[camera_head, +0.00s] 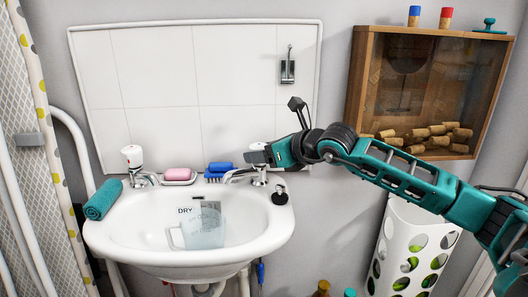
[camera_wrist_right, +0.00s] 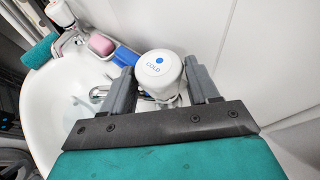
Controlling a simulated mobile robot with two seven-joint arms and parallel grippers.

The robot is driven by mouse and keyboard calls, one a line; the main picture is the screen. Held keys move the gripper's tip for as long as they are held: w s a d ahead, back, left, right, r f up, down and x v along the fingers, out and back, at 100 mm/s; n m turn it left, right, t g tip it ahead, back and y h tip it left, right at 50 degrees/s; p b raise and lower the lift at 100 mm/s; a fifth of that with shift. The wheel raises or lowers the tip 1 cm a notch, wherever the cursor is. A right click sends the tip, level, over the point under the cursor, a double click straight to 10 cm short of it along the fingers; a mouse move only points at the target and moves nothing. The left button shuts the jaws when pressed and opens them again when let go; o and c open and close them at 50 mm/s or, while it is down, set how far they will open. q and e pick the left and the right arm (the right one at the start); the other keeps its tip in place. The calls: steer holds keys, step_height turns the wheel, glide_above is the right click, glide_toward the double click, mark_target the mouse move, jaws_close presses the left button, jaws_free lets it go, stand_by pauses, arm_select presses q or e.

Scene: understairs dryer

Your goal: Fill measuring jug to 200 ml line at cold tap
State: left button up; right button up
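The clear measuring jug (camera_head: 203,228) stands in the white basin (camera_head: 120,228), below and a little left of the cold tap's spout (camera_head: 236,175). Its water level cannot be made out, and no stream shows from the spout. The cold tap's white knob (camera_wrist_right: 158,72) has a blue dot and the word COLD. My right gripper (camera_head: 262,157) is at this knob, and in the right wrist view its fingers (camera_wrist_right: 159,66) stand apart on either side of it. Narrow gaps seem to show beside the knob. My left gripper is not in view.
The hot tap (camera_head: 132,157) stands at the basin's left, near a rolled teal towel (camera_head: 102,199). Pink soap (camera_head: 178,174) and a blue brush (camera_head: 220,168) lie between the taps. A black plug (camera_head: 280,193) rests on the right rim. A cork-filled wooden box (camera_head: 362,85) hangs right.

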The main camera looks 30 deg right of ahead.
steer(key=c, duration=0.7)
steer(key=shift+o, duration=0.2)
steer(key=shift+n+y+p, duration=0.4)
steer(key=shift+n+y, duration=0.2)
steer(key=shift+y, duration=0.1)
steer(key=shift+d+n+g+y, duration=0.1)
steer(key=shift+n+g+y, duration=0.2)
steer(key=shift+n+y, duration=0.4)
steer(key=o, duration=0.7)
